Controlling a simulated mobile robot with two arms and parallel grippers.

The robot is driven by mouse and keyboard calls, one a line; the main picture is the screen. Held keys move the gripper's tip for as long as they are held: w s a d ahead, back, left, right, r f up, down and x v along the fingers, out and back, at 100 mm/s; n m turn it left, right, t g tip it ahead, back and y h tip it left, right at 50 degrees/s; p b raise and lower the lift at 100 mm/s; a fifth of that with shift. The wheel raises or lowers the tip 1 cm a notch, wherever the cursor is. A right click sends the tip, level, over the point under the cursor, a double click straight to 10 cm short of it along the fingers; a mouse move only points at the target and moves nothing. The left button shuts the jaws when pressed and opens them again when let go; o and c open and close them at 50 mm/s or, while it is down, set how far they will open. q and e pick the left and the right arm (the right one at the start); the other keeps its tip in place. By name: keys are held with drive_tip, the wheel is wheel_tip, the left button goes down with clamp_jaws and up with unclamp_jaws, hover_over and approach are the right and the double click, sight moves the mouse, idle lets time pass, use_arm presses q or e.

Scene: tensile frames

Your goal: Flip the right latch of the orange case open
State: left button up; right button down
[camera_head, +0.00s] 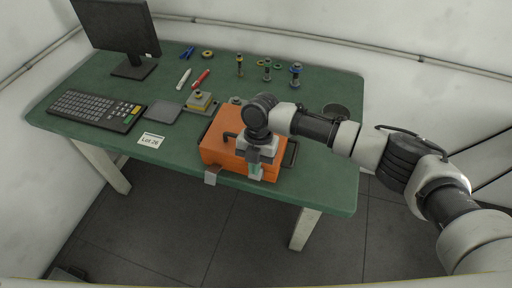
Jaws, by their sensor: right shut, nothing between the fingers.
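The orange case (213,148) lies on the green table near its front edge, with a dark handle at its front and a dark part on its right side. A grey latch (211,177) sticks out at the front left of the case. My right gripper (255,168) comes in from the right, points down over the front right of the case and is shut with nothing between its fingers. The right latch is largely hidden by the gripper, so its position and any contact cannot be told. My left gripper is not in view.
A keyboard (98,110), monitor (116,25) and "Lot 26" label (151,140) are on the left of the green table (325,175). Pens and several small fittings lie at the back. The table's front right is clear.

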drive_tip(key=shift+f, duration=1.1)
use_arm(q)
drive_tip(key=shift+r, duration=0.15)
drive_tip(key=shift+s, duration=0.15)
use_arm(e)
drive_tip(key=shift+f, duration=0.1)
drive_tip(key=shift+s+a+t, duration=0.1)
drive_tip(key=shift+s+t, duration=0.25)
drive_tip(key=shift+t, duration=0.05)
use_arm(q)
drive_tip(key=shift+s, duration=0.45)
